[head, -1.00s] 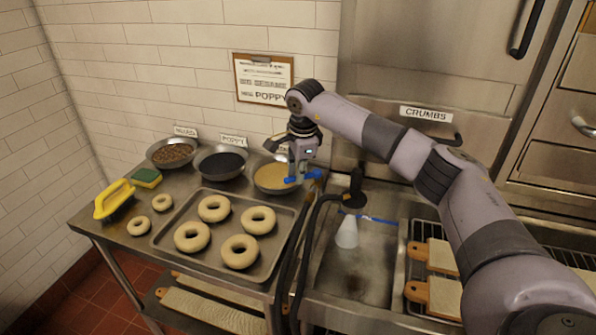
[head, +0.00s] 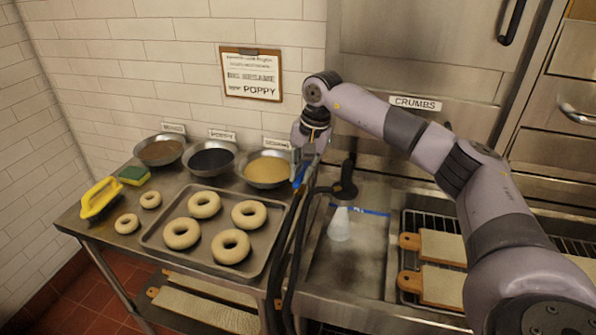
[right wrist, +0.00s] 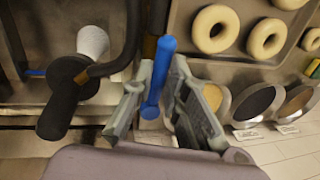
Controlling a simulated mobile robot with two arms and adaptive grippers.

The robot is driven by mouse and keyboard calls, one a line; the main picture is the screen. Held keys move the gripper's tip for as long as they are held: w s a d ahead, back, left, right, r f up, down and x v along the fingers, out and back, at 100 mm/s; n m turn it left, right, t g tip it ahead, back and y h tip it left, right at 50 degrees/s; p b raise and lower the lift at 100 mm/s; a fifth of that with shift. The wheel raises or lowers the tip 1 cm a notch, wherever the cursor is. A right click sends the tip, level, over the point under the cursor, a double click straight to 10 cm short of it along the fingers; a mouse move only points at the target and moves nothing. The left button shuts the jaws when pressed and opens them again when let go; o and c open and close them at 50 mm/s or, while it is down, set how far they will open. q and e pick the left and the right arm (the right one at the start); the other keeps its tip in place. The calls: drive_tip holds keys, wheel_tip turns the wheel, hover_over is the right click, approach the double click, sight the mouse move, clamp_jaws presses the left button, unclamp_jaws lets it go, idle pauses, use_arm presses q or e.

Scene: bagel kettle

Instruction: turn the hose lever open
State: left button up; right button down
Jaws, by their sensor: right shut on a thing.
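The blue hose lever (head: 299,175) is at the back right corner of the steel table, by the black hoses. My right gripper (head: 304,162) is over it, pointing down. In the right wrist view the lever (right wrist: 159,72) runs lengthwise between the two fingers of the gripper (right wrist: 155,100), which is shut on it. In the head view the fingers hide part of the lever, and it points along the hoses. The black hose (head: 290,240) hangs down in front, and a black spray handle with a white cone (head: 340,224) is over the sink. My left gripper is not in view.
A tray (head: 150,239) of bagels and bowls of toppings, among them a yellow one (head: 267,169), stand left of the lever. A yellow-handled brush (head: 99,197) and a sponge (head: 133,175) lie farther left. Boards (head: 441,246) lie on a rack at right.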

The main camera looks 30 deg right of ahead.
drive_tip(key=shift+s+d+n, duration=0.15)
drive_tip(key=shift+n, duration=0.35)
drive_tip(key=c, duration=1.6)
unclamp_jaws()
drive_tip(key=r, duration=0.4)
drive_tip(key=s+d+r, duration=0.1)
drive_tip(key=r, duration=0.6)
drive_tip(key=shift+s+d+r, duration=0.3)
drive_tip(key=shift+s+r, duration=0.1)
